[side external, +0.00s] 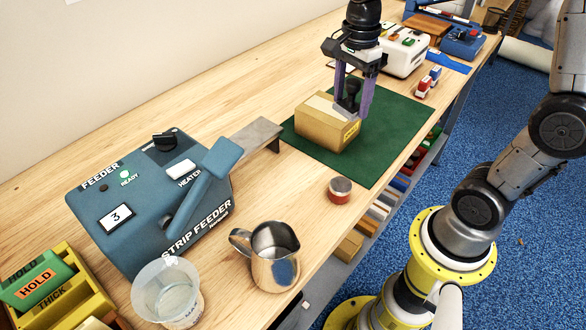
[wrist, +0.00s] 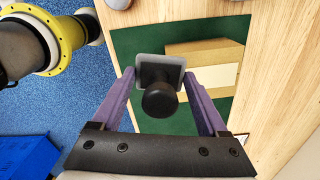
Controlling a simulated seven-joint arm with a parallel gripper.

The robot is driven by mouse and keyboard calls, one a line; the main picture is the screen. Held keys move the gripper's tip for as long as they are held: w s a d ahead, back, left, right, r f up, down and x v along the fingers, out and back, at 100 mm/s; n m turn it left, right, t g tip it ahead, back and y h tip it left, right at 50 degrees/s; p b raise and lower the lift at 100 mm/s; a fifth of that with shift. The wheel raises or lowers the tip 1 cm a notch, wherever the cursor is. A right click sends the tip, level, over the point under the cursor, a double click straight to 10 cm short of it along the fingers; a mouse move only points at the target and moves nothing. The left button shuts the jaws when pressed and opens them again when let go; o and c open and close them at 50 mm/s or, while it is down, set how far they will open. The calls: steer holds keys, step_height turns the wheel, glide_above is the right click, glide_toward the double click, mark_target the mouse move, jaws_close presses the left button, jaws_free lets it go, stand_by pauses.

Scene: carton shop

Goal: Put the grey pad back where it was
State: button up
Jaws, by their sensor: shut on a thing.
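My gripper (side external: 354,109) is shut on the grey pad, its purple fingers at the pad's two sides. In the wrist view the grey pad (wrist: 143,67) is a small square plate with a black knob (wrist: 160,100), between the fingertips (wrist: 158,76). In the side view the black knob (side external: 353,89) shows between the fingers; the pad is mostly hidden. The pad is at the near right end of a brown carton (side external: 318,126) with a pale strip on top. I cannot tell whether they touch. The carton lies on a green mat (side external: 378,150) and also shows in the wrist view (wrist: 200,53).
A round red tin (side external: 340,190) with a grey top stands near the mat's front corner. The strip feeder (side external: 150,200), steel jug (side external: 274,257) and clear cup (side external: 167,294) stand to the left. A white device (side external: 404,52) and red-and-white items (side external: 428,82) are behind right. The mat's right part is bare.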

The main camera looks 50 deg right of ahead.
steer(key=s+a+n, duration=0.2)
steer(key=s+a, duration=0.6)
steer(key=a, duration=0.1)
glide_above(290, 177)
steer(key=f, duration=0.9)
steer(key=shift+s+f, duration=0.1)
steer(key=shift+s, duration=0.3)
steer(key=f, duration=0.3)
steer(key=shift+w, duration=0.35)
steer(key=shift+f, duration=0.5)
steer(key=shift+f, duration=0.1)
steer(key=o, duration=1.1)
